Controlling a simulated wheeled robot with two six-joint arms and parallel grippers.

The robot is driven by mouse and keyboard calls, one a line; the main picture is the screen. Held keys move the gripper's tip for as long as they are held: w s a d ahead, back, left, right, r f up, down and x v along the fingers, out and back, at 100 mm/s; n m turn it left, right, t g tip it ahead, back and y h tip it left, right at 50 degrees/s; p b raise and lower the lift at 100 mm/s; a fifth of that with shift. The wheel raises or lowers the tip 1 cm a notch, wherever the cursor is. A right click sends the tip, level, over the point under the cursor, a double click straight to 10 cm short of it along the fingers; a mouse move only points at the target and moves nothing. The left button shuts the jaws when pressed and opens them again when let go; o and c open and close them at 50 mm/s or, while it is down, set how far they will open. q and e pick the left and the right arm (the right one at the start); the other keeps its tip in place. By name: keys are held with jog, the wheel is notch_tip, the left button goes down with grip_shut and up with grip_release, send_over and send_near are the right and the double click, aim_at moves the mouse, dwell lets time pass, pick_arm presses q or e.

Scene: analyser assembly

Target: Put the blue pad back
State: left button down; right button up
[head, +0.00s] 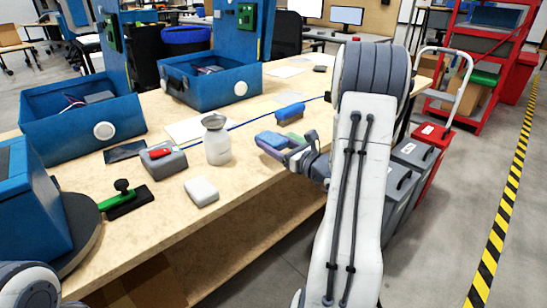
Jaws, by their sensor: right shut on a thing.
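The blue pad (270,140) is a small flat blue block at the table's front edge, in the middle of the head view. My right gripper (291,153) is shut on it, reaching in from the right; the fingers are small and partly hidden by the wrist. I cannot tell whether the pad touches the tabletop. My left gripper is out of view.
On the table (150,225) stand a white bottle (217,146), a grey box with a red top (163,158), a white block (201,191), a green-handled tool (127,199) and open blue housings (82,120). Grey bins (410,160) and a red cart stand right of my arm.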

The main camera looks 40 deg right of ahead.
jog(key=shift+f+b, duration=0.55)
jog(key=shift+f, duration=1.45)
jog(key=shift+f, duration=0.15)
jog(key=o, duration=1.2)
jog(key=shift+c, duration=0.2)
jog(key=shift+r, duration=0.2)
jog(key=s, duration=1.2)
jog(key=shift+d+p, duration=0.35)
jog(key=shift+d, duration=0.1)
